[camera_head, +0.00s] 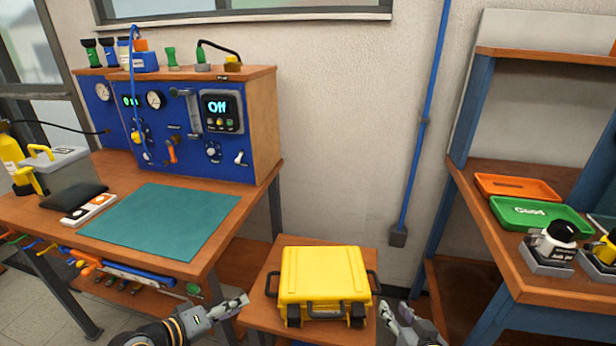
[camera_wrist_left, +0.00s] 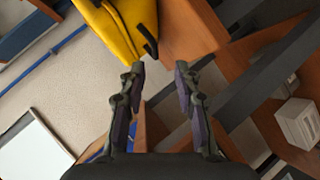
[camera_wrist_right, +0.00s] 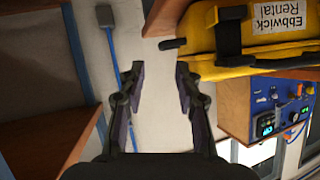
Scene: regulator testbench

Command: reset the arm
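My left gripper (camera_head: 238,302) is at the lower middle of the head view, just left of the yellow case (camera_head: 324,272). In the left wrist view its two fingers (camera_wrist_left: 159,70) stand apart with nothing between them. My right gripper (camera_head: 392,312) is just right of the case, near its right handle. In the right wrist view its fingers (camera_wrist_right: 160,68) are also apart and empty. The case is closed and sits on a small wooden stand (camera_head: 258,318); it also shows in the left wrist view (camera_wrist_left: 115,25) and the right wrist view (camera_wrist_right: 258,38).
A workbench with a teal mat (camera_head: 160,220) and a blue regulator panel (camera_head: 180,130), its display reading "Off", stands at left. A wooden shelf at right holds an orange tray (camera_head: 516,187), a green tray (camera_head: 535,213) and black-topped devices (camera_head: 553,245).

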